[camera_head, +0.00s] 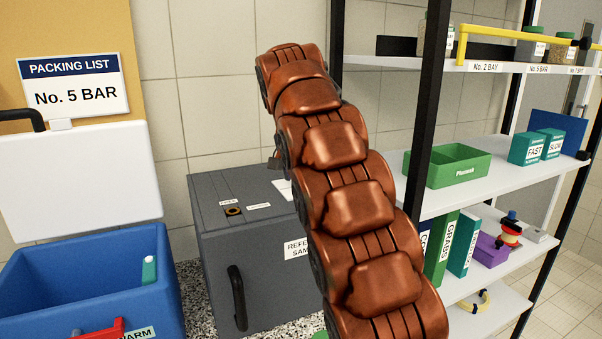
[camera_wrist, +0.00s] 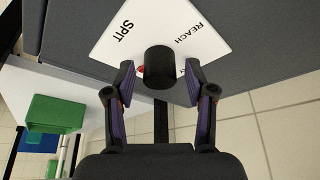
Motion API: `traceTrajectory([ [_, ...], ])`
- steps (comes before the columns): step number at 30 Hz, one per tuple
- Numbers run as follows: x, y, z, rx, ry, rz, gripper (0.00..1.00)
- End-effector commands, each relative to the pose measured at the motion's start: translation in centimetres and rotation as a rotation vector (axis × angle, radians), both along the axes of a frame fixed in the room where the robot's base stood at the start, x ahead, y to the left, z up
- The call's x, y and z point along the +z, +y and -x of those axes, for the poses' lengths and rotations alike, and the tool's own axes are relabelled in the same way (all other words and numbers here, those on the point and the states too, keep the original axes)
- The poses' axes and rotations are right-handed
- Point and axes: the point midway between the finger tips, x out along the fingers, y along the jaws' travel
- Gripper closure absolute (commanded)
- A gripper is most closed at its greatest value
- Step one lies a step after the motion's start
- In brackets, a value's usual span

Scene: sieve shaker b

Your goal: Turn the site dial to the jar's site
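The site dial is a black knob (camera_wrist: 159,68) on a white plate (camera_wrist: 105,45) in the wrist view. The plate reads "SPIT" on the left and "REACH" on the right; other marks are hidden. A bit of red shows at the knob's left side. My gripper (camera_wrist: 159,77) is open, one finger on each side of the knob, with a narrow gap at both sides. In the head view the plate (camera_head: 284,190) lies on top of the grey cabinet (camera_head: 215,195), mostly hidden by my arm. A packing list (camera_head: 75,84) reads "No. 5 BAR".
A shelf at the right holds jars (camera_head: 562,50) behind a yellow rail (camera_head: 500,30), with labels such as "No. 5 BAR". Lower shelves hold a green bin (camera_head: 459,168) and books. A blue cooler (camera_head: 90,285) with its white lid raised stands at the left.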

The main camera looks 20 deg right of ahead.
Motion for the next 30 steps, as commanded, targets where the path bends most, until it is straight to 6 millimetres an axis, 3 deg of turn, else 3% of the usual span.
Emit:
traceTrajectory([
  [11, 0.2, 0.0, 0.0, 0.0, -0.001, 0.0, 0.43],
  [30, 3.8, 1.3, 1.0, 0.008, -0.005, 0.002, 0.43],
])
